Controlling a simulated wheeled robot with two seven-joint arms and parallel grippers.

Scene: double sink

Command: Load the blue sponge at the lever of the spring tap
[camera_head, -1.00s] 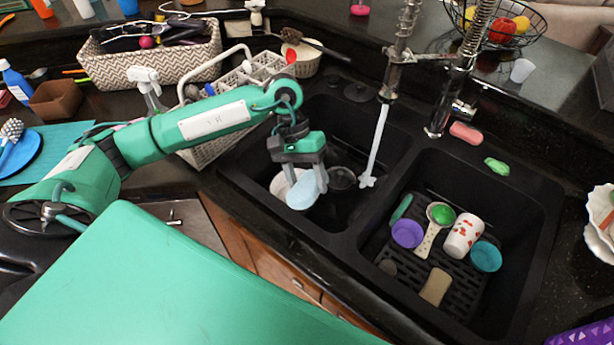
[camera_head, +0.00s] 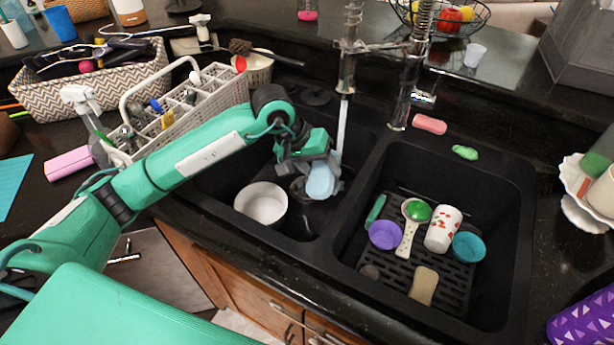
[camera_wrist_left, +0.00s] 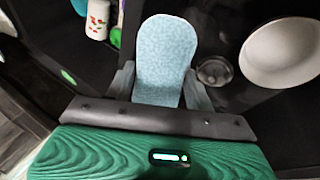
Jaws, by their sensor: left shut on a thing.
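The light blue sponge (camera_head: 321,183) is in my left gripper (camera_head: 318,166), over the left basin. In the left wrist view the sponge (camera_wrist_left: 164,58) stands out from between the two fingers, which are shut on it. The spring tap (camera_head: 410,65) rises behind the sink. Its small lever (camera_head: 424,98) is on the right side of the tap, well to the right of the sponge. A pale stream (camera_head: 342,125) comes down from the spout just behind the gripper; whether it touches the sponge I cannot tell. My right gripper is out of view.
A white bowl (camera_head: 262,203) sits in the left basin. The right basin holds a purple cup (camera_head: 385,235), a patterned cup (camera_head: 443,229), a teal cup (camera_head: 469,247) and a spoon. A pink sponge (camera_head: 429,124) and a green scrubber (camera_head: 465,152) lie behind it.

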